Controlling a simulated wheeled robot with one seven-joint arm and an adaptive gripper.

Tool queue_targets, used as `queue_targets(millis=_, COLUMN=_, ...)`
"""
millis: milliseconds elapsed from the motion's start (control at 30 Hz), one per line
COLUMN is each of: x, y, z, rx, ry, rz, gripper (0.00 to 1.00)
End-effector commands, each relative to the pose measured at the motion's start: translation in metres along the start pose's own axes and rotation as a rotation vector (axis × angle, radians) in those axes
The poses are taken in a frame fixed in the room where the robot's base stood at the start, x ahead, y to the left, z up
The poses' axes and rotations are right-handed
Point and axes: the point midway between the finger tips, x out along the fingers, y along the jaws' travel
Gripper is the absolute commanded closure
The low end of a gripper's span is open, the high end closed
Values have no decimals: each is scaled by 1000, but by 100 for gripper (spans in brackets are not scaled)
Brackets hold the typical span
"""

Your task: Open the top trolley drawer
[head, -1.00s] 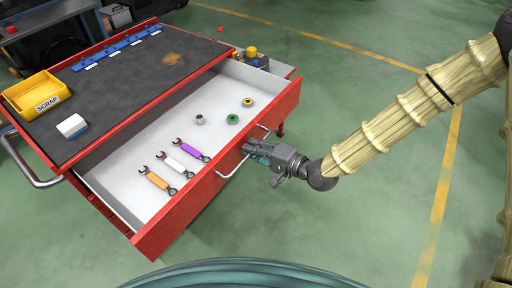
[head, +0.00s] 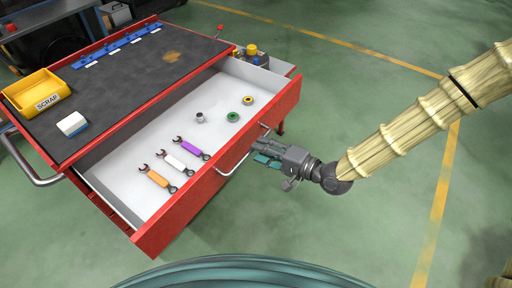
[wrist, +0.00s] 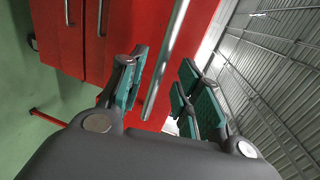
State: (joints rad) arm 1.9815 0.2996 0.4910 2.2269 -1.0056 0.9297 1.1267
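The top trolley drawer (head: 176,222) of the red trolley is pulled well out, its white inside showing. Its silver bar handle (head: 233,165) is on the front face. My gripper (head: 257,154) is just off the handle in the head view, on the outer side. In the wrist view my gripper (wrist: 160,95) has its green-padded fingers spread apart. The handle (wrist: 167,60) runs between them there, with gaps to both sides. The gripper is open and holds nothing.
The drawer holds orange, white and purple wrenches (head: 190,147), a nut (head: 200,117) and small rings (head: 233,117). A yellow scrap bin (head: 38,92) and an eraser-like block (head: 72,124) sit on the trolley top (head: 130,85). The floor (head: 370,210) at the right is clear.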

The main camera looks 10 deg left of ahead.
Motion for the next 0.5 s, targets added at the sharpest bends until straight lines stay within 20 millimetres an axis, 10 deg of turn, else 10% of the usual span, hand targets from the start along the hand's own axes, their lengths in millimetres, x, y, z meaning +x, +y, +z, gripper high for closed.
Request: queue_targets(millis=500, x=-70, y=1, z=0, rx=2, ry=1, rz=1, gripper=66)
